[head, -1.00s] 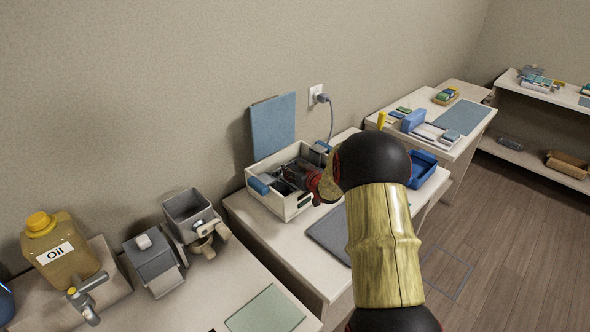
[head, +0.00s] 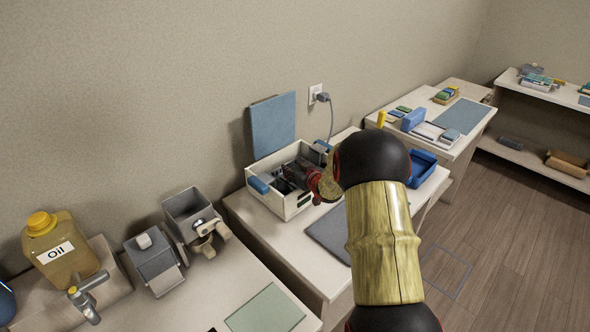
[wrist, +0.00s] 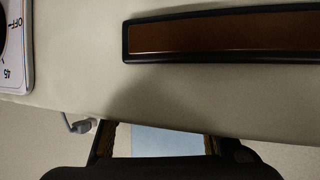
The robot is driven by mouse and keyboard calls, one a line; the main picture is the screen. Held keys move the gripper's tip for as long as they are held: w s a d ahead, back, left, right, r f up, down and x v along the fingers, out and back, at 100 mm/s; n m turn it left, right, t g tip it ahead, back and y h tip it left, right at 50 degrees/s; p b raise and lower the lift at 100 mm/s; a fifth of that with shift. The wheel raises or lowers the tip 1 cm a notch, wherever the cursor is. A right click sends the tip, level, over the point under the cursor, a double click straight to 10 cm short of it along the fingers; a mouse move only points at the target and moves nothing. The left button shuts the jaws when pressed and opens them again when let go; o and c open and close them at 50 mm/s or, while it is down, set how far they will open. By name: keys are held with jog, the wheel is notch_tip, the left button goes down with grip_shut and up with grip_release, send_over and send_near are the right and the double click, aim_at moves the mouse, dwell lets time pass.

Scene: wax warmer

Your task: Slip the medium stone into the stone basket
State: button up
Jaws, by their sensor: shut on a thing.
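My gripper (head: 298,175) is low over the open white box (head: 293,207) on the middle table, with its tips at the box's inside. It also shows in the wrist view (wrist: 160,143), where its two fingers stand apart along the bottom edge. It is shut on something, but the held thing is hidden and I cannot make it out. I cannot pick out the medium stone or the stone basket for certain in either view. Dark contents (head: 283,187) show in the box, partly covered by my gripper.
The box has blue handles (head: 258,185). A blue tray (head: 422,166) stands to its right, and a grey mat (head: 328,236) lies in front. A blue board (head: 273,125) leans on the wall. In the wrist view, a pale casing (wrist: 75,75) with a dial (wrist: 10,50) is close.

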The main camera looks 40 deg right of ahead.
jog(key=shift+r, duration=0.1)
jog(key=o, duration=1.5)
jog(key=shift+o, duration=0.4)
jog(key=shift+s, duration=0.1)
jog(key=v, duration=1.1)
jog(key=shift+s+r, duration=0.2)
jog(key=shift+s, duration=0.15)
jog(key=shift+a, duration=0.1)
